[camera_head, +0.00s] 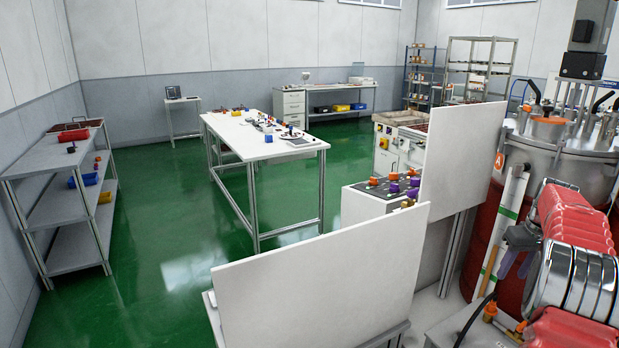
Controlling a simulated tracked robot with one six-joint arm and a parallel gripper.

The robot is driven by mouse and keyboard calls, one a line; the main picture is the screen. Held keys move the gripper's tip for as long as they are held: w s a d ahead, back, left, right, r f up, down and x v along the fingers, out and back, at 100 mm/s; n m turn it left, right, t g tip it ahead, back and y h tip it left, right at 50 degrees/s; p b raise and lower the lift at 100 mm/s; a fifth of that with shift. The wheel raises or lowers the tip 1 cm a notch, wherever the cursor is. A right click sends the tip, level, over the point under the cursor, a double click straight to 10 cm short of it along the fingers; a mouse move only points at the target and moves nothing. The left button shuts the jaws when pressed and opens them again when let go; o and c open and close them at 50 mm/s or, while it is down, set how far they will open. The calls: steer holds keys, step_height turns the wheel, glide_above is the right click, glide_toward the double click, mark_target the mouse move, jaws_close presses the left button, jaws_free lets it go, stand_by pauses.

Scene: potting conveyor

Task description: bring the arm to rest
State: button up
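White panels (320,290) (465,155) stand in front and right. A steel-lidded red vessel (545,150) and red-and-silver machinery (580,255) crowd the right. A white table (235,132) stands mid-room, a grey shelf (50,165) left. The green floor (165,250) between is clear.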

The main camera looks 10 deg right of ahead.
steer(key=s+a+f+m, duration=0.3)
steer(key=s+a+f, duration=0.1)
steer(key=a, duration=0.1)
steer(key=s+a+r+n+t, duration=0.1)
steer(key=s+a+r, duration=0.2)
steer(key=s+a, duration=0.4)
steer(key=s+a+r+n+t, duration=0.1)
steer(key=s+a+r, duration=0.3)
steer(key=a, duration=1.9)
steer(key=s+a+r+n+t, duration=0.1)
steer(key=s+a+r+n, duration=0.2)
steer(key=s+a, duration=0.8)
steer(key=a+r, duration=0.1)
steer(key=a, duration=0.3)
steer(key=shift+a+r, duration=0.15)
steer(key=shift+r, duration=0.05)
steer(key=shift+c, duration=1)
